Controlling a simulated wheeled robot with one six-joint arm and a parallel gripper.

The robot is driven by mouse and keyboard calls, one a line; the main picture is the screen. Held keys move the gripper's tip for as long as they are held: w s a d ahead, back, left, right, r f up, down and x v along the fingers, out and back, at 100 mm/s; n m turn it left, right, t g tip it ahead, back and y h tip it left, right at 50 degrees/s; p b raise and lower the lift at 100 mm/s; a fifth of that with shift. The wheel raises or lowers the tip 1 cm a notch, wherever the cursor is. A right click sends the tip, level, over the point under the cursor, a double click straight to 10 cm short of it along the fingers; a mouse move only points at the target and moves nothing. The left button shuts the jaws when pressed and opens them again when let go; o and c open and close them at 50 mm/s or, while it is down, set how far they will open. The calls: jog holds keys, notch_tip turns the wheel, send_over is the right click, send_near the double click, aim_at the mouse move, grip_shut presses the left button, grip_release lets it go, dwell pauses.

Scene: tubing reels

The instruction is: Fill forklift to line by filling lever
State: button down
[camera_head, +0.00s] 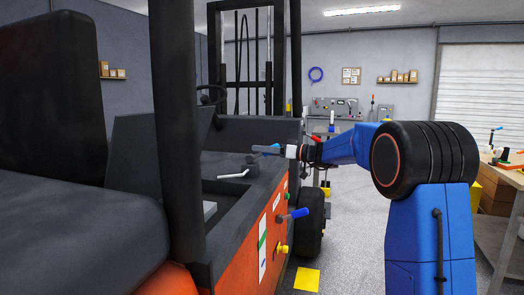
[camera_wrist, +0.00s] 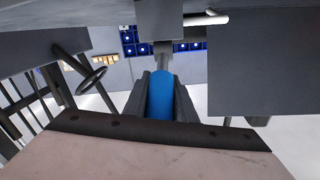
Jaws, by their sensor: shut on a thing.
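The forklift (camera_head: 245,235) stands at the left, with an orange side panel and dark grey top. My gripper (camera_head: 271,150) is over its top edge, at the end of my blue arm. In the wrist view my gripper (camera_wrist: 160,100) is shut on a blue lever handle (camera_wrist: 160,92), whose metal stem runs to a grey block. In the head view only a little of that blue handle (camera_head: 261,148) shows. A white upright gauge strip (camera_head: 262,265) with a green part is on the orange side. The fill level is too small to read.
A white lever (camera_head: 234,174) lies on the forklift's top, near my gripper. A workbench (camera_head: 512,178) stands at the right. Grey floor (camera_head: 350,240) is clear between.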

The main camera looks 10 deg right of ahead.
jog(key=shift+f, duration=0.1)
jog(key=t+y, duration=0.1)
jog(key=f+y, duration=0.1)
jog(key=shift+s+d+f+t+y, duration=0.2)
jog(key=shift+d+f+t+y, duration=0.1)
jog(key=shift+d+t, duration=0.1)
jog(key=shift+s+d+f+m+t+y, duration=0.15)
jog(key=shift+f+m+t+y, duration=0.25)
jog(key=shift+t+y, duration=0.3)
jog(key=shift+d+f+m+t+y, duration=0.15)
jog(key=shift+f+m+t+y, duration=0.15)
jog(key=shift+f+t+y, duration=0.4)
jog(key=shift+r, duration=0.15)
jog(key=c, duration=1.5)
grip_release()
jog(key=shift+o, duration=0.2)
jog(key=v, duration=1.7)
jog(key=shift+f, duration=0.35)
